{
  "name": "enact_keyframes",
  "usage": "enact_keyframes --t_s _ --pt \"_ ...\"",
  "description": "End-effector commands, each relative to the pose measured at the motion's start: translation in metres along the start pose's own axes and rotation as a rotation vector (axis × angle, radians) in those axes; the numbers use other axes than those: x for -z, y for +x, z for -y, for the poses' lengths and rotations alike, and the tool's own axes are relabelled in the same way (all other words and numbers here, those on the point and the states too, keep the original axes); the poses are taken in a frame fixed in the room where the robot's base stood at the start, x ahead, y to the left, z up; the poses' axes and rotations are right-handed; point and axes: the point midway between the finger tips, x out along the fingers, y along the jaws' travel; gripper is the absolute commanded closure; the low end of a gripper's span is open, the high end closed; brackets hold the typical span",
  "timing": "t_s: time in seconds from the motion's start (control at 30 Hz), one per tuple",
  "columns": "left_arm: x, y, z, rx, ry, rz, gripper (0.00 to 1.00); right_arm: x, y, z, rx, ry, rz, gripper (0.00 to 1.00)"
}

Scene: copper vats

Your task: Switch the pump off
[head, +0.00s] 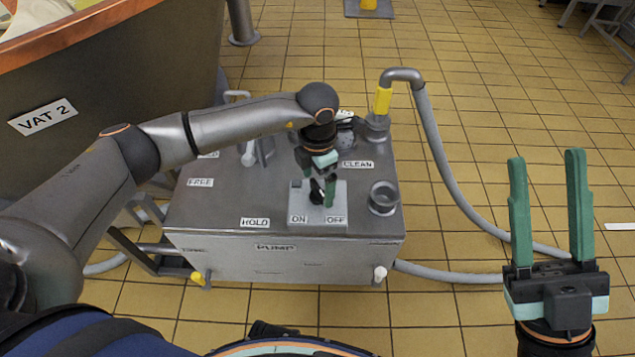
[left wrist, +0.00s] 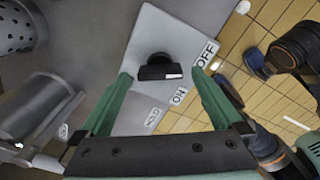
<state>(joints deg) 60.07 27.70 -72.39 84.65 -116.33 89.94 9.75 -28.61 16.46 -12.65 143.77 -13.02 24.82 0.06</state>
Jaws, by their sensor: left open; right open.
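The pump box (head: 230,215) is a grey metal cabinet labelled PUMP on its front. On its top is a light switch plate (head: 330,218) marked ON at left and OFF at right, with a black knob (head: 316,198). The knob also shows in the left wrist view (left wrist: 158,68), with a white mark on its side toward the ON label (left wrist: 178,96). My left gripper (head: 322,192) is open and points down over the plate, its fingertips on either side of the knob, with no clear contact. My right gripper (head: 545,160) is open and empty, right of the pump.
A copper vat labelled VAT 2 (head: 45,118) stands at left. A grey hose (head: 440,150) with a yellow grip (head: 382,100) rises from the box and loops onto the tiled floor. A metal cup (head: 384,198) sits right of the plate. Floor at the right is mostly clear.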

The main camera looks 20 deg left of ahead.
Motion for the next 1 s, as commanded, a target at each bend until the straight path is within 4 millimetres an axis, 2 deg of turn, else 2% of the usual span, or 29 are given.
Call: enact_keyframes --t_s 0.03,0.3,0.4,0.5,0.6,1.0 --pt "-0.001 -0.013 -0.001 -0.001 0.000 0.003 0.00 0.004 0.004 -0.002 0.000 -0.003 -0.001 0.55" --pt "0.000 -0.074 -0.001 -0.002 -0.001 0.002 0.00 0.017 0.015 -0.009 -0.001 -0.031 -0.010 0.55" --pt "0.000 -0.093 -0.001 -0.002 0.000 0.002 0.00 0.006 0.015 -0.011 -0.014 -0.021 0.041 0.55" --pt "0.000 -0.103 -0.001 -0.001 -0.001 0.001 0.00 -0.018 0.008 -0.010 -0.020 0.000 0.131 0.55" --pt "0.000 -0.109 0.000 -0.001 -0.002 0.000 0.00 -0.027 0.006 -0.009 -0.022 0.011 0.169 0.55" --pt "0.000 -0.112 0.000 0.000 -0.002 -0.001 0.00 -0.032 0.005 -0.008 -0.022 0.018 0.188 0.55"
